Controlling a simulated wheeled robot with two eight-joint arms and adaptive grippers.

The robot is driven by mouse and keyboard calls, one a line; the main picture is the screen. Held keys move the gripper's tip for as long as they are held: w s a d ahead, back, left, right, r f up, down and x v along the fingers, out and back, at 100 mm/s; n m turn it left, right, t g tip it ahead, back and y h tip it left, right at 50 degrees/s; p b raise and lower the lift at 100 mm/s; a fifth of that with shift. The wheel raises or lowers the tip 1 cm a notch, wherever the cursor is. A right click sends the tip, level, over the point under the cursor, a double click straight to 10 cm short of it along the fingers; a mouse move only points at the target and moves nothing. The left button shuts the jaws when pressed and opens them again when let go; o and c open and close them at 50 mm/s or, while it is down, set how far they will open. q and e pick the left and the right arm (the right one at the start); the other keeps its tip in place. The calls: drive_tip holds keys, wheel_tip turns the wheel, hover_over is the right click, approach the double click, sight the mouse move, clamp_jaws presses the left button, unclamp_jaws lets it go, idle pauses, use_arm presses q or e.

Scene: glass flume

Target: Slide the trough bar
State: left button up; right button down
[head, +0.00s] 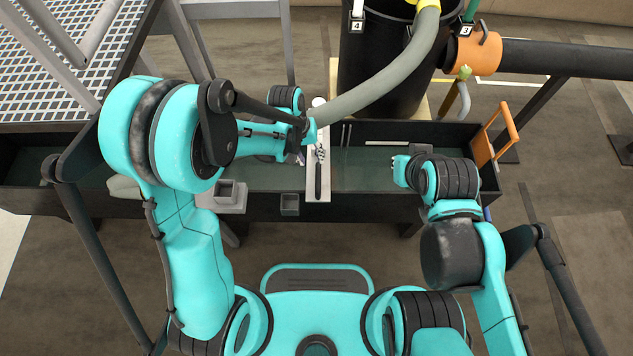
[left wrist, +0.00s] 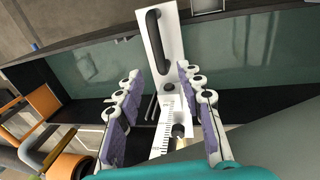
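The white trough bar (head: 313,190) lies crosswise over the long dark trough (head: 375,205). It has a black handle (head: 318,180) at its near end. The left wrist view shows the bar (left wrist: 176,50), with ruler marks and a dark knob toward its other end. My left gripper (head: 310,157) is over the bar. In the left wrist view its purple-padded fingers (left wrist: 158,80) are spread, one on each side of the bar. I cannot tell whether they touch it. My right gripper (head: 399,171) is over the trough's right part; its fingers are mostly hidden.
A grey hose (head: 385,75) runs down toward the bar from above. A black tank (head: 385,60) stands behind the trough. An orange-framed gate (head: 497,135) is at the trough's right end. Small grey boxes (head: 228,195) sit at the near wall, left of the bar.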

sight(318, 174)
use_arm(q)
drive_tip(key=f+b, duration=0.1)
drive_tip(key=f, duration=0.2)
drive_tip(key=d+f+b, duration=0.1)
drive_tip(key=f, duration=0.1)
drive_tip(key=d+f+b, duration=0.1)
drive_tip(key=f, duration=0.2)
drive_tip(key=shift+s+f+b, duration=0.15)
drive_tip(key=shift+f+b, duration=0.15)
drive_tip(key=shift+b, duration=0.05)
clamp_jaws()
